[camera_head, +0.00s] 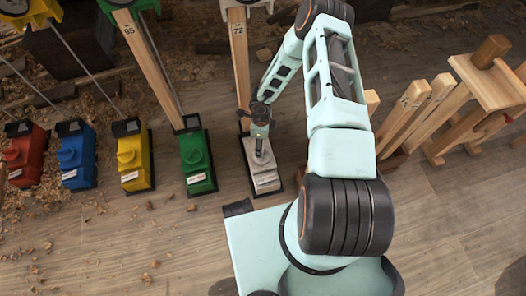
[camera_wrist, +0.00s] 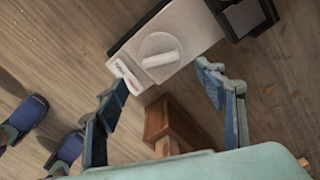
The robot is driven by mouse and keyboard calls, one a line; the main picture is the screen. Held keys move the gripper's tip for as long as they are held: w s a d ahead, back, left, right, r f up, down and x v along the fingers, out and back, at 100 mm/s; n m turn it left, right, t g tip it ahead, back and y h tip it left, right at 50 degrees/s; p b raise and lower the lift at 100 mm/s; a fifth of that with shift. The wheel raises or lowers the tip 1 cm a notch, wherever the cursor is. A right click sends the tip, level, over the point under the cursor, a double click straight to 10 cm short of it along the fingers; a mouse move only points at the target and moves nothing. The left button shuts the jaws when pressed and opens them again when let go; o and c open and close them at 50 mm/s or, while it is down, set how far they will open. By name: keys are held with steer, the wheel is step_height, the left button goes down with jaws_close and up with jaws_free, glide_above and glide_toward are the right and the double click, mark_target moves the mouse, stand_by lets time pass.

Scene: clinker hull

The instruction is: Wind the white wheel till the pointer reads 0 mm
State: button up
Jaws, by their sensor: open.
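A white unit (camera_head: 264,178) stands on the floor at the foot of a wooden post marked 72. In the wrist view its white wheel (camera_wrist: 158,45) is a round disc with a raised bar across it, on the unit's top face. A small label (camera_wrist: 124,77) with dark marks is at the unit's near end; no pointer reading is legible. My gripper (camera_wrist: 163,77) is open, its two fingers apart with nothing between them. In the head view my gripper (camera_head: 260,148) hangs over the white unit and hides part of its top, wheel included.
Green (camera_head: 196,160), yellow (camera_head: 133,160), blue (camera_head: 76,160) and red (camera_head: 24,158) units stand in a row left of the white one. A wooden trestle (camera_head: 470,110) stands at the right. A brown wooden block (camera_wrist: 168,120) lies below the fingers' gap. Foreground floor is mostly clear, with shavings.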

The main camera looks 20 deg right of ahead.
step_height(320, 180, down, 8)
steer(key=shift+r+b, duration=0.1)
steer(key=shift+b, duration=1.1)
steer(key=shift+c, duration=0.2)
steer(key=c, duration=1.1)
steer(key=shift+m, duration=0.4)
steer(key=m, duration=0.4)
steer(key=shift+m, duration=0.4)
steer(key=m, duration=0.5)
steer(key=shift+m, duration=0.4)
